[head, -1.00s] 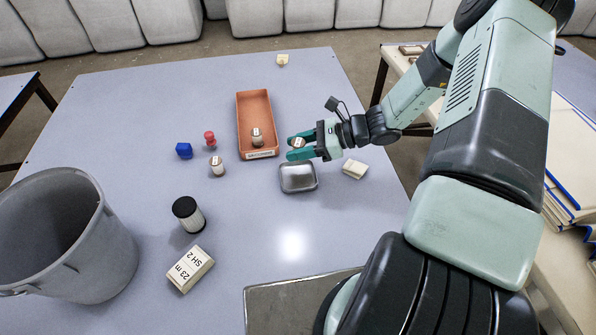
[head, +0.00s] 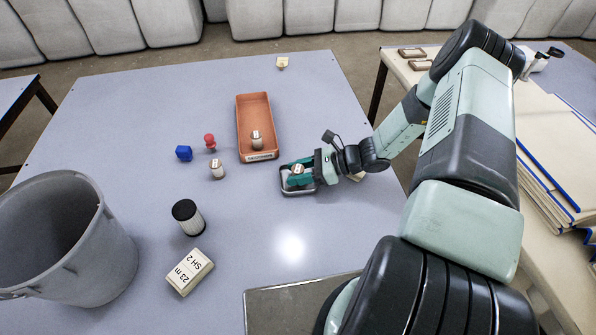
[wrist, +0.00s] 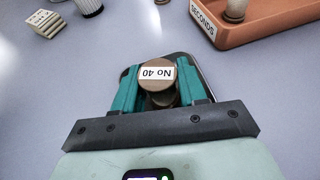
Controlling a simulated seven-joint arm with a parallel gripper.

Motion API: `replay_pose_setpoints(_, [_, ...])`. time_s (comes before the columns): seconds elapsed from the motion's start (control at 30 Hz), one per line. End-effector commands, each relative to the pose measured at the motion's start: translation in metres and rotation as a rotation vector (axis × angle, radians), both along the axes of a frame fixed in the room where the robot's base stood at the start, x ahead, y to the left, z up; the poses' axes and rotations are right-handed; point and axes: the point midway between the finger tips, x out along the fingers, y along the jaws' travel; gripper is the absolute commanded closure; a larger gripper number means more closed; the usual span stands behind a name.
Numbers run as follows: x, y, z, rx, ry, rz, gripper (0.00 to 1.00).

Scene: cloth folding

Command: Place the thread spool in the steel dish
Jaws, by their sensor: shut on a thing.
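My gripper (head: 298,175) is shut on a thread spool (head: 298,169), a small brown spool with a white top label. The steel dish (head: 312,190) is a small, shallow, rounded square. The gripper and spool are over the dish or just inside it; I cannot tell whether the spool touches its bottom. In the wrist view only part of the dish's rim (wrist: 190,62) shows behind the fingers.
An orange tray (head: 242,120) labelled "SECONDS" with one spool (head: 257,138) stands just behind the dish. A grey bin (head: 70,270) stands front left.

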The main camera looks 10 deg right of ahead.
Motion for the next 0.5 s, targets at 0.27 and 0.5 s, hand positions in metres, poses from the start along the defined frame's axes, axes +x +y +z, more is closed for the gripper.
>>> replay_pose_setpoints(0.27, [-0.0001,0.0001,-0.0006,0.000,0.000,0.000,0.33])
replay_pose_setpoints(0.5, [0.0001,-0.0001,0.0020,0.000,-0.001,0.000,0.33])
